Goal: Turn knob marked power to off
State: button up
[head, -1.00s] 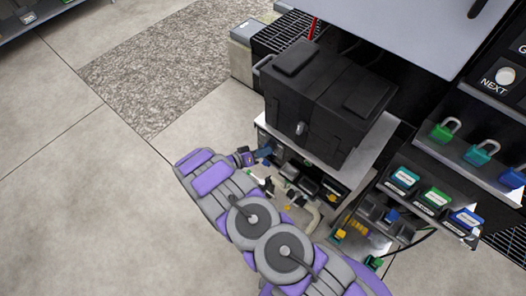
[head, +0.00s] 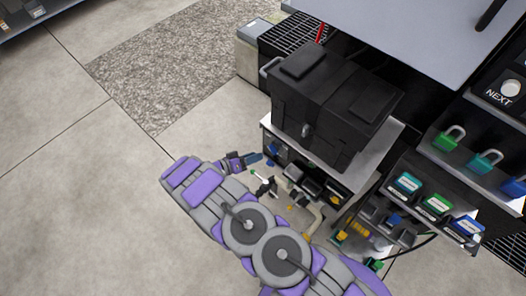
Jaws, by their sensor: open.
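My gripper (head: 255,159) is at the left end of my grey and purple arm, just left of the front of the bench unit. Its jaws are small in view and open, with nothing seen between them. A small blue part (head: 272,149) shows on the left of the panel front (head: 281,153), just right of the gripper and apart from it. It may be a knob or handle, but I cannot tell. No "power" marking is readable, so I cannot pick out the power knob or its setting. My arm hides part of the lower panel.
A black toolbox (head: 325,100) sits on the unit above the panel. Beige pipe (head: 314,217) and dark fittings are right of the gripper. Labelled blocks (head: 436,205) and padlocks (head: 447,139) stand at the right. Open floor (head: 90,200) lies to the left.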

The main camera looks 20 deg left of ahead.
jog(key=p+v, duration=0.2)
jog(key=v, duration=0.8)
jog(key=shift+s+a, duration=0.2)
jog(key=shift+a, duration=0.1)
